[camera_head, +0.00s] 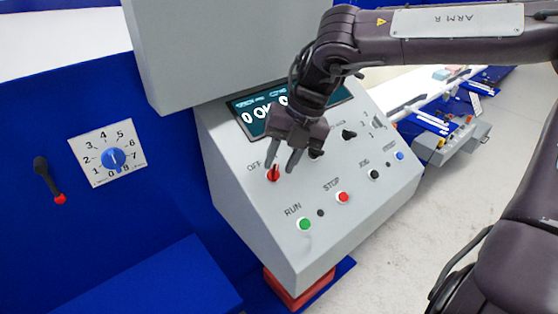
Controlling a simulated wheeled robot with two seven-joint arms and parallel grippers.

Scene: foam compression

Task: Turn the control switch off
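The control switch (273,175) is a small red knob on the upper left of the sloped grey control panel (318,243), beside a label that reads OFF. My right gripper (282,163) points down over the panel. Its two fingers are apart, one close by the red knob and the other to its right. Whether a finger touches the knob cannot be told. The gripper hides part of the panel's labels and part of the display (248,117). My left gripper is not in view.
The panel also has a green RUN button (305,224), a red STOP button (343,197) and several black knobs. A blue dial (115,160) and a red-tipped lever (50,181) are on the blue wall at left. A conveyor (425,100) stands behind at right.

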